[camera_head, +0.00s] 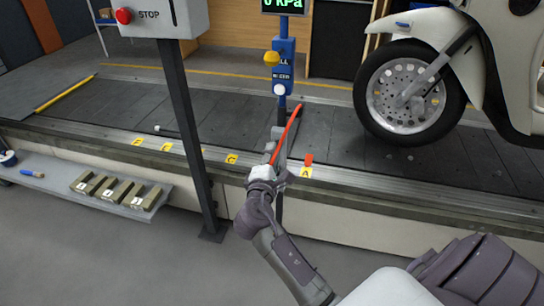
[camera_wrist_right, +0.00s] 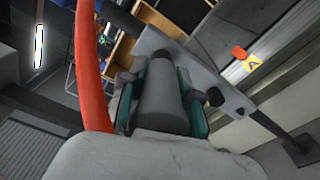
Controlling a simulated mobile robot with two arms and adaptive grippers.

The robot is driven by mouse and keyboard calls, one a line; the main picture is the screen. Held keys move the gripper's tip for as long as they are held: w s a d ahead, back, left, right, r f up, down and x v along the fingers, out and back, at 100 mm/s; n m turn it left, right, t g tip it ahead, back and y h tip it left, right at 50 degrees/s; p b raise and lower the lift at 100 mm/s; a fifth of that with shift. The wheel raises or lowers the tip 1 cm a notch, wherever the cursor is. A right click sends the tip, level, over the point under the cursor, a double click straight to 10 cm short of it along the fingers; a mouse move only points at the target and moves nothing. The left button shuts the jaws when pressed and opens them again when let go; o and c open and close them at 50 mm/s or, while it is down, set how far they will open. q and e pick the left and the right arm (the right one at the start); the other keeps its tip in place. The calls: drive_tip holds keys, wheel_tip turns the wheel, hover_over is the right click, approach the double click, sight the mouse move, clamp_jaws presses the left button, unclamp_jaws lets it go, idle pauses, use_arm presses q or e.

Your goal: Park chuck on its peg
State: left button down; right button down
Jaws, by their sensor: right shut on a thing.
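My right gripper (camera_head: 272,170) is at the conveyor's front edge, in front of the blue post. In the right wrist view its teal-padded fingers (camera_wrist_right: 160,100) are shut on a grey cylinder, which looks like the chuck (camera_wrist_right: 158,95). A red hose (camera_head: 287,132) rises beside the gripper; it also shows at the left of the wrist view (camera_wrist_right: 86,60). A grey plate (camera_wrist_right: 185,62) lies just beyond the fingers, with a dark stub (camera_wrist_right: 215,97) that may be the peg. I cannot tell whether the chuck touches it. My left gripper is out of view.
A blue post (camera_head: 284,70) carries a gauge display (camera_head: 283,4). A STOP box (camera_head: 165,18) stands on a dark leg (camera_head: 192,130). A scooter's wheel (camera_head: 405,95) rests on the conveyor (camera_head: 230,100). A shelf (camera_head: 50,182) with several blocks is at left.

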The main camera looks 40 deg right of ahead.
drive_tip(key=shift+w+d, duration=0.2)
drive_tip(key=shift+d, duration=0.05)
drive_tip(key=c, duration=0.7)
unclamp_jaws()
drive_tip(key=shift+c, duration=0.2)
